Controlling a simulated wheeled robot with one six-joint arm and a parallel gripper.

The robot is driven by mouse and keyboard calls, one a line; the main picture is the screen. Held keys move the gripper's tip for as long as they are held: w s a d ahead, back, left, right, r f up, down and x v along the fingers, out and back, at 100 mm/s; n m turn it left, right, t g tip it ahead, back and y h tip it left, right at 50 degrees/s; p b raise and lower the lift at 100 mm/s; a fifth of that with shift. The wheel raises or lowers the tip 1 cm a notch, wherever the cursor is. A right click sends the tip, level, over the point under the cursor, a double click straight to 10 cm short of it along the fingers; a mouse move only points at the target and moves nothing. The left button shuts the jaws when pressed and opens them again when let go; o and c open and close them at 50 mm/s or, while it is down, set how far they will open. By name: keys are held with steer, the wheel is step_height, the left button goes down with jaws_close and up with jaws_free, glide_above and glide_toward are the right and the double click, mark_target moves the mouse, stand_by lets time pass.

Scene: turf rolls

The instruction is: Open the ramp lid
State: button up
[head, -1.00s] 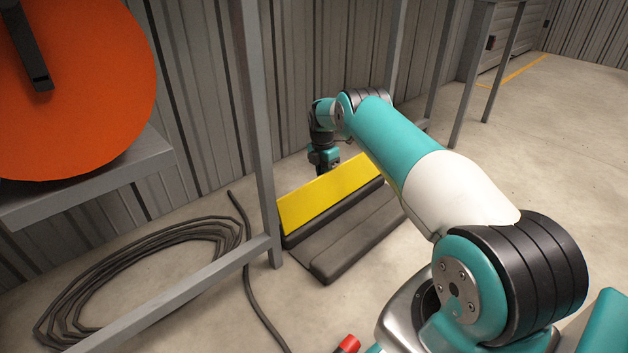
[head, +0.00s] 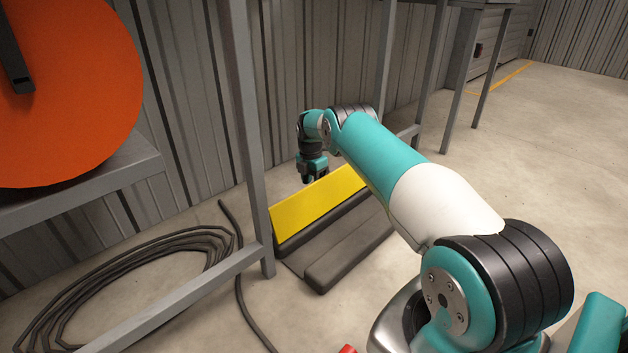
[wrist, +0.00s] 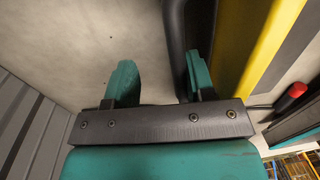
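The ramp lid (head: 318,205) is a yellow panel standing tilted up above the dark grey ramp base (head: 350,252), beside the wall. It also shows in the wrist view as a yellow strip (wrist: 262,50) at the right. My gripper (head: 310,180) points down at the lid's far, wall side, near its upper edge. In the wrist view my gripper's two teal fingers (wrist: 160,78) are apart with bare floor between them. The right finger is close to the lid's dark edge; I cannot tell whether it touches.
A grey rack (head: 246,140) with an orange disc (head: 75,95) stands at the left. A dark cable coil (head: 130,270) lies on the floor below it. Another grey frame (head: 384,70) stands behind the ramp. The concrete floor (head: 540,170) at the right is clear.

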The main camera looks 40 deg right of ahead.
step_height(320, 180, up, 17)
steer(key=w+p, duration=0.1)
steer(key=p, duration=0.9)
steer(key=shift+w+r, duration=0.2)
steer(key=shift+w, duration=0.05)
steer(key=shift+a, duration=0.1)
